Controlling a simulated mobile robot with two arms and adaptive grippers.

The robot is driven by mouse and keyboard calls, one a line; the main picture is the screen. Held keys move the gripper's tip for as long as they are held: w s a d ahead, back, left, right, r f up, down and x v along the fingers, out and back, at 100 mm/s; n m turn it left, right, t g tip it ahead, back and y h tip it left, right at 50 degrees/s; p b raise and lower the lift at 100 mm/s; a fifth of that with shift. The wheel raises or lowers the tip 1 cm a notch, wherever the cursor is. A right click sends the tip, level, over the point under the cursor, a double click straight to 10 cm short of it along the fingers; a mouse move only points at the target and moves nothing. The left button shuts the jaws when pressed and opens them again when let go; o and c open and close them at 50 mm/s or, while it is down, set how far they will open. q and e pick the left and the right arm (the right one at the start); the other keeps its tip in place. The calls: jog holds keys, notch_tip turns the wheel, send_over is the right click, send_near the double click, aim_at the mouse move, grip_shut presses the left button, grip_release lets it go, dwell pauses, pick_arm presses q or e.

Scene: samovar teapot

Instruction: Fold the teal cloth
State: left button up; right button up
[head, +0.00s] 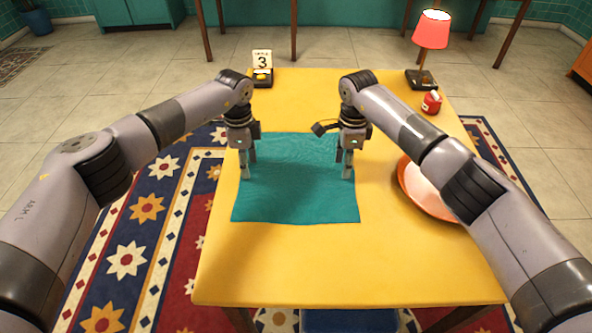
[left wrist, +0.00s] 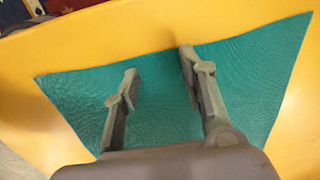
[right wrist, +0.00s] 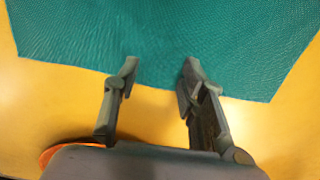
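The teal cloth (head: 297,190) lies flat and spread out on the yellow table (head: 270,270). My left gripper (head: 247,172) points down over the cloth's left side; in the left wrist view its open fingers (left wrist: 158,75) have cloth beneath and between them. My right gripper (head: 347,170) points down at the cloth's right edge; in the right wrist view its open fingers (right wrist: 160,75) reach over the cloth's edge (right wrist: 160,87). Neither gripper holds cloth. Whether the fingertips touch it I cannot tell.
An orange plate (head: 425,195) lies right of the cloth, partly under my right arm. A red-shaded lamp (head: 431,30), a small red jar (head: 432,102) and a number 3 card (head: 262,60) stand toward the table's back. The front of the table is clear.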

pick_arm(q)
jog(key=shift+f, duration=0.1)
pick_arm(e)
jog(key=shift+f, duration=0.1)
pick_arm(q)
jog(key=shift+f, duration=0.15)
pick_arm(e)
jog(key=shift+f, duration=0.15)
pick_arm(q)
jog(key=shift+c, duration=0.4)
pick_arm(e)
jog(key=shift+c, duration=0.4)
pick_arm(q)
jog(key=shift+s+f, duration=0.1)
grip_shut()
pick_arm(e)
jog(key=shift+s+f, duration=0.1)
jog(key=shift+f, duration=0.05)
grip_shut()
dwell(0.4)
